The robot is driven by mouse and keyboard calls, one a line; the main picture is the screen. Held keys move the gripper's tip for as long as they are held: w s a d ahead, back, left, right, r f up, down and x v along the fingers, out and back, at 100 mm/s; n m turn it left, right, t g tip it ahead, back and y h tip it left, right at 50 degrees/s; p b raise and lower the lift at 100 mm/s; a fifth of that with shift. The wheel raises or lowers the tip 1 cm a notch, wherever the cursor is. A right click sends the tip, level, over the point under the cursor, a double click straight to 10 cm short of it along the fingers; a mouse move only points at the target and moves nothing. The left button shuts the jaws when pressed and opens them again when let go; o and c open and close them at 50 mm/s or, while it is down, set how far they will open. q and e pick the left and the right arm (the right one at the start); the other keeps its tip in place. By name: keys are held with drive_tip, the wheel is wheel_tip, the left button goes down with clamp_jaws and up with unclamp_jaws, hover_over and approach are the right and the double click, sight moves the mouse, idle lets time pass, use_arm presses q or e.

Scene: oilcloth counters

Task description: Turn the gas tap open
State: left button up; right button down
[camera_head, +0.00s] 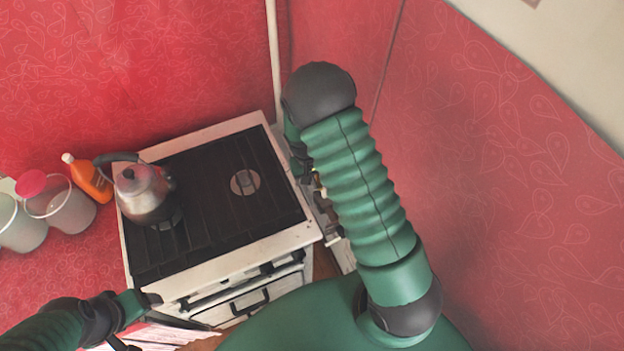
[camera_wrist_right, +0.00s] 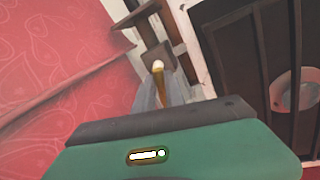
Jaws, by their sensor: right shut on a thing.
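The gas tap (camera_wrist_right: 158,68) shows in the right wrist view as a small brass-yellow piece with a pale tip, in front of a brown block. My right gripper (camera_wrist_right: 160,92) has its grey fingers closed around it. In the head view my right arm hides most of that gripper and the tap, in the narrow gap at the stove's right side. My left gripper (camera_head: 146,303) is low in the head view, near the stove's front left corner. Its fingers are too unclear to tell whether they are open.
A white stove (camera_head: 210,268) with a dark top stands against the red wall. A metal kettle (camera_head: 145,195) sits on its left side. An orange bottle (camera_head: 90,180) and clear containers (camera_head: 62,207) stand left of it. A white pipe (camera_head: 273,55) runs up the wall behind.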

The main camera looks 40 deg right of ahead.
drive_tip(key=shift+s+d+r+n+t, duration=0.15)
drive_tip(key=shift+d+n, duration=0.3)
drive_tip(key=shift+n, duration=0.35)
drive_tip(key=shift+d+f+n+t, duration=0.15)
drive_tip(key=shift+d+n, duration=0.3)
drive_tip(key=shift+n, duration=0.35)
drive_tip(key=shift+r, duration=0.1)
drive_tip(key=c, duration=1.7)
unclamp_jaws()
drive_tip(key=shift+c, duration=0.2)
drive_tip(key=o, duration=0.3)
drive_tip(key=shift+o, duration=0.2)
drive_tip(key=a+r+b, duration=0.1)
drive_tip(key=a+r, duration=0.2)
drive_tip(key=r, duration=1.3)
drive_tip(key=shift+w, duration=0.35)
drive_tip(key=shift+r, duration=0.1)
